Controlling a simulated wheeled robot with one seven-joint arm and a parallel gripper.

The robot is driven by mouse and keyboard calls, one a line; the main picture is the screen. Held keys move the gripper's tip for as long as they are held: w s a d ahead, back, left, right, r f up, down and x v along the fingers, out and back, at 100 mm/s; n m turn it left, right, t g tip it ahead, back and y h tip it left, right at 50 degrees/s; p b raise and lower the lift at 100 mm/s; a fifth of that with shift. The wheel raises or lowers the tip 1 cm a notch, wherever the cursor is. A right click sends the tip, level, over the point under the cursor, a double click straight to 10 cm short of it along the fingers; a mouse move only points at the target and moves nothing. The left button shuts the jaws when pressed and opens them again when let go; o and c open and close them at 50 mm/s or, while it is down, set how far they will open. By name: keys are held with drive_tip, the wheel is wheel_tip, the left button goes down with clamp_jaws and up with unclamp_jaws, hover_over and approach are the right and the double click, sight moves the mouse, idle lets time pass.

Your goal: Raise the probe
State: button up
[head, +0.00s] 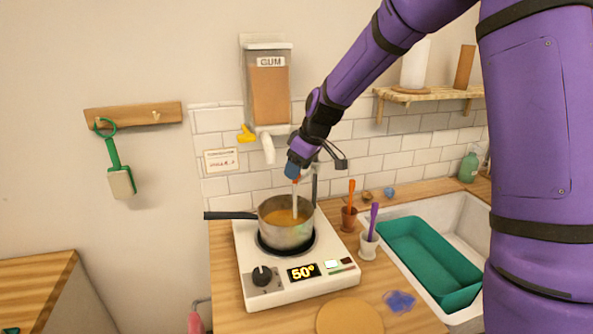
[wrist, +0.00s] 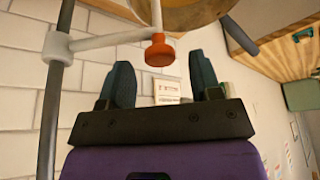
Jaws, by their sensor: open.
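The probe (head: 295,203) is a thin white rod standing upright in the pan (head: 273,236) of orange-brown liquid, its lower end hidden in the liquid. In the wrist view its orange-red knob (wrist: 160,52) lies just beyond and between my fingertips, apart from them. A white arm (wrist: 108,39) joins the probe to a grey upright pole (wrist: 51,110). My gripper (head: 294,170) is above the pan at the top of the probe. In the wrist view my gripper (wrist: 161,80) is open, with nothing between its two dark fingers.
The pan sits on a white hotplate (head: 258,300) reading 50°. Cups with an orange and a purple tool (head: 374,220) stand to its right, beside a sink with a green tub (head: 420,250). A gum dispenser (head: 268,90) hangs on the wall behind.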

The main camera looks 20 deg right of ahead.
drive_tip(key=shift+w+a+f, duration=0.2)
drive_tip(key=shift+f, duration=0.4)
clamp_jaws()
wheel_tip(320, 180, up, 18)
drive_tip(key=shift+f, duration=0.2)
drive_tip(key=shift+w, duration=0.1)
drive_tip(key=shift+c, duration=0.6)
unclamp_jaws()
drive_tip(key=shift+r, duration=0.1)
drive_tip(key=shift+o, duration=0.6)
